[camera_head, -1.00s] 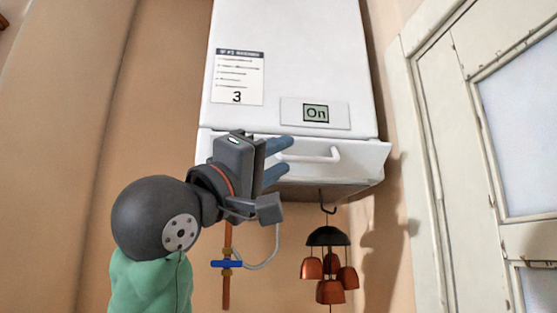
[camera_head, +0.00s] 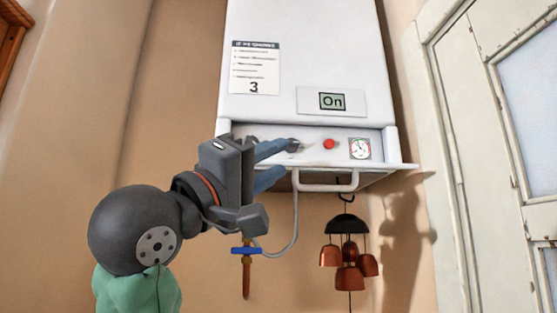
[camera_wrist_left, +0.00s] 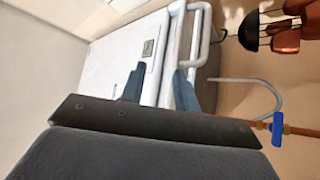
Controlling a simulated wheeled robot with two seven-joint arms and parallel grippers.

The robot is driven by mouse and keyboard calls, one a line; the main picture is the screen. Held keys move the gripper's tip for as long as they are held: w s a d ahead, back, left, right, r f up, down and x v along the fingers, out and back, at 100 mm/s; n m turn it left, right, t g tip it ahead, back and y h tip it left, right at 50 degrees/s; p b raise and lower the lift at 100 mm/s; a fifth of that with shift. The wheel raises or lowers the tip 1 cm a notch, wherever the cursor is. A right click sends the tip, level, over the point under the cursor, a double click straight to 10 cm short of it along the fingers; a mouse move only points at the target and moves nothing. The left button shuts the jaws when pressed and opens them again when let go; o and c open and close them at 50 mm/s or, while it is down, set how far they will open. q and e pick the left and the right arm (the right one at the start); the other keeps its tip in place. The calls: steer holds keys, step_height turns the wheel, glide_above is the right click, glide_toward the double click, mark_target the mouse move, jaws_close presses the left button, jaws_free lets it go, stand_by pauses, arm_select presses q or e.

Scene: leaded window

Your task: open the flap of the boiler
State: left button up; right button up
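The white boiler (camera_head: 300,45) hangs on the wall with its flap (camera_head: 345,167) folded down at the bottom, uncovering a control panel with a red button (camera_head: 329,144) and a round gauge (camera_head: 360,149). The flap's white handle (camera_head: 328,187) is at its front edge; it also shows in the left wrist view (camera_wrist_left: 204,38). My left gripper (camera_head: 286,160) is at the left part of the flap, left of the handle. Its blue fingers are apart, with nothing seen gripped between them. A dark knob (camera_head: 294,145) is by the upper fingertip, partly hidden. My right gripper is out of view.
A dark-topped chime with copper bells (camera_head: 347,255) hangs from a hook below the boiler. A pipe with a blue valve (camera_head: 246,251) and a grey hose are below the gripper. A white window frame (camera_head: 480,120) stands at the right.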

arm_select(q)
steer(key=shift+s+a+f+b, duration=0.3)
steer(key=shift+a+f, duration=0.35)
steer(key=shift+a, duration=0.05)
steer(key=shift+s+a+f+b, duration=0.25)
steer(key=shift+a+f, duration=0.35)
steer(key=shift+a, duration=0.05)
steer(key=shift+w, duration=0.1)
